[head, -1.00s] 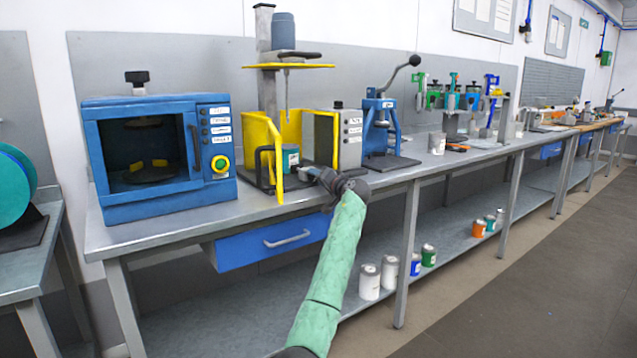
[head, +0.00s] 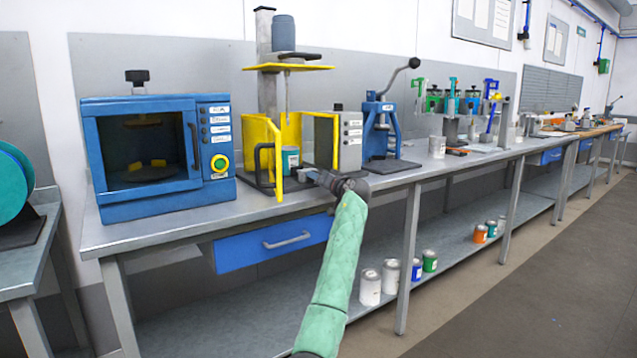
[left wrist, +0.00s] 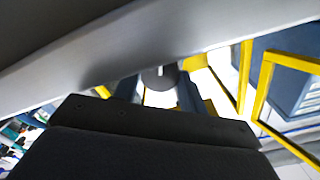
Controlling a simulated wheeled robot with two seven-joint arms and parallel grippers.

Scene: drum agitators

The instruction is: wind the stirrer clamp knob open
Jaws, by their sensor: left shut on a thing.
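The stirrer (head: 267,55) stands on the bench with a grey column, a dark motor, a yellow disc and a thin shaft. Its yellow guard (head: 262,140) stands open around a can with a teal label (head: 290,160). My left gripper (head: 306,174) reaches in low at the front of the stirrer, right of the can. In the left wrist view a dark round knob (left wrist: 158,78) with a pale mark lies between its two fingers. The gripper is shut on this clamp knob. In the head view the knob is hidden by the gripper. My right gripper is not in view.
A blue oven (head: 155,155) stands left of the stirrer. A grey control box (head: 347,140) and a blue lever press (head: 382,130) stand close on the right. The bench front edge lies under my left forearm. Several cans stand on the lower shelf.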

